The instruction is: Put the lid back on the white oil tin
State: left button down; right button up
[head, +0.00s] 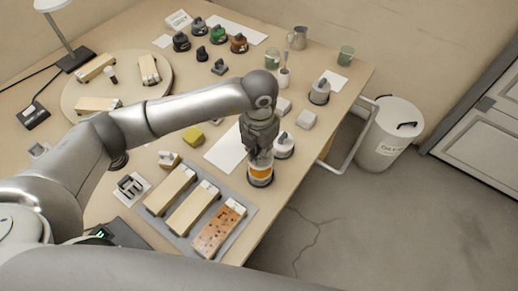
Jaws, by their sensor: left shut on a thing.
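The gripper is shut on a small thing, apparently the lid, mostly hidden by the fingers. I cannot tell whether that thing touches the tin. A white pot with a dark top (284,148) stands just behind to the right. My right gripper is not in view.
A grey tray (228,243) with several blocks lies at the front. A white pot with a grey top (320,93), a green cup (346,55) and a metal jug (297,38) stand farther back. A white bin (388,140) stands on the floor.

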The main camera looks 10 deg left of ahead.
pick_arm(q)
jog(key=shift+f+b, duration=1.95)
jog(key=shift+f, duration=1)
jog(key=shift+b, duration=0.3)
jog(key=shift+f+b, duration=0.15)
jog(key=shift+b, duration=0.3)
dwell(0.4)
jog(key=c, duration=1.4)
grip_release()
jog(key=shift+o, duration=0.4)
